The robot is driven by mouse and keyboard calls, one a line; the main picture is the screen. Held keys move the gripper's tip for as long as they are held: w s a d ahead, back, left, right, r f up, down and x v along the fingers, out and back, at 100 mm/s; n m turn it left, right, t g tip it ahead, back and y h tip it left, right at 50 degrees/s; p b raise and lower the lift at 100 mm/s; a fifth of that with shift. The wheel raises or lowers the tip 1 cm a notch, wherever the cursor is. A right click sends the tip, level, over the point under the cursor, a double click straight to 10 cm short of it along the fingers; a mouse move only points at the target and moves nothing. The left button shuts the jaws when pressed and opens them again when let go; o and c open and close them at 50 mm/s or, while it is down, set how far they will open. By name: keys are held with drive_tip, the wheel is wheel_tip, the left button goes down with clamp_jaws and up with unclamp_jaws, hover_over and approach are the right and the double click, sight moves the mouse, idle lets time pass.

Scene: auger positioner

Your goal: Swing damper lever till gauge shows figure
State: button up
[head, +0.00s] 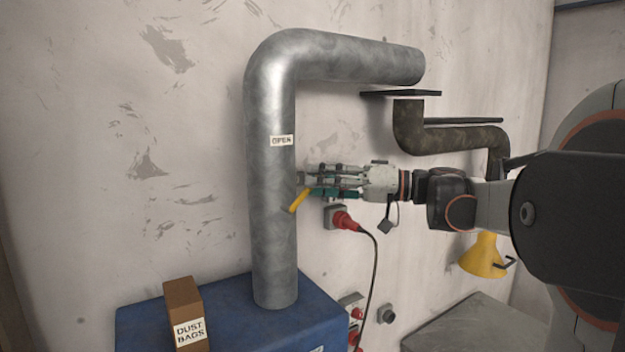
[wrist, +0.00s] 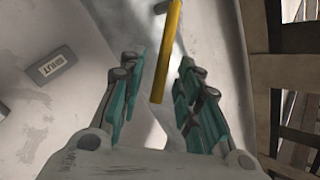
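The yellow damper lever (head: 299,200) sticks out from the grey metal duct (head: 271,220) and slants down to the left in the head view. A white label reading OPEN (head: 282,141) is on the duct above it. My gripper (head: 304,183) is at the duct's right side, beside the lever. In the wrist view my gripper (wrist: 162,72) has its green fingers apart, with the lever (wrist: 168,55) between them and visible gaps on both sides. A label that seems to read SHUT, upside down, (wrist: 52,65) is at the left. I cannot make out a gauge.
The duct rises from a blue cabinet (head: 135,325) bearing a DUST BAGS box (head: 184,315). A red plug with a cable (head: 345,221) is just below my gripper. Dark pipework (head: 450,138) is above my arm, and a yellow funnel (head: 483,257) below it.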

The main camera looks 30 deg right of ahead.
clamp_jaws()
drive_tip(key=shift+a+r, duration=0.1)
drive_tip(key=shift+a, duration=0.05)
idle(0.4)
unclamp_jaws()
